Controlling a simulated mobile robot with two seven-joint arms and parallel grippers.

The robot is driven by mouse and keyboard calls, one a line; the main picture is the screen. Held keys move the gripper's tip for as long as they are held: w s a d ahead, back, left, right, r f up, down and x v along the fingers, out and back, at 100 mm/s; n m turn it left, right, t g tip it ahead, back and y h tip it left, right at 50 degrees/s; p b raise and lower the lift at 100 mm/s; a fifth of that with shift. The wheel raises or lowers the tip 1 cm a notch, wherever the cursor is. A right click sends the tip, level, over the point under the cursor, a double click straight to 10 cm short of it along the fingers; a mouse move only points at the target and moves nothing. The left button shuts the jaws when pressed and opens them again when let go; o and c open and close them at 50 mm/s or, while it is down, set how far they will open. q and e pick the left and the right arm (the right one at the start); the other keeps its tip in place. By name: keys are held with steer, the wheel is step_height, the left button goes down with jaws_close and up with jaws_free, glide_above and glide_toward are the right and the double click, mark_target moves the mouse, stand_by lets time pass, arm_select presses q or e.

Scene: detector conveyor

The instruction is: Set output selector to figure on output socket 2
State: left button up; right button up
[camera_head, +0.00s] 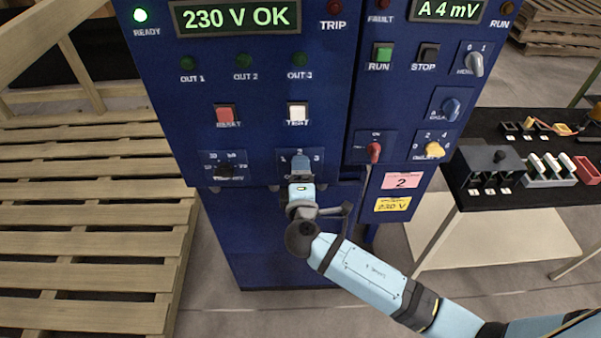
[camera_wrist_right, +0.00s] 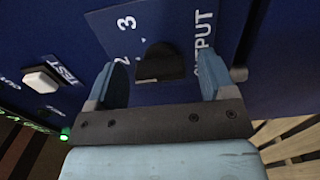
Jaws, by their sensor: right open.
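The output selector is a black knob (camera_wrist_right: 160,66) on a blue plate lettered OUTPUT, with the figures 2 and 3 showing in the right wrist view. Which figure it points at I cannot tell. In the head view its plate (camera_head: 284,155) shows figures 1, 2 and 3, and my gripper hides the knob. My right gripper (camera_head: 300,165) is open in front of the plate. In the right wrist view its two light blue fingers stand either side of the knob, with gaps on both sides. My left gripper is not in view.
A pink label (camera_head: 401,181) reads 2. Left of the selector is another dark knob (camera_head: 224,171); right of it are a red knob (camera_head: 374,152) and a yellow knob (camera_head: 433,150). The white TEST button (camera_head: 297,113) is above. A black table (camera_head: 459,177) with parts stands at right.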

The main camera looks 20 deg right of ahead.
steer(key=b+v, duration=0.2)
steer(key=v, duration=1.1)
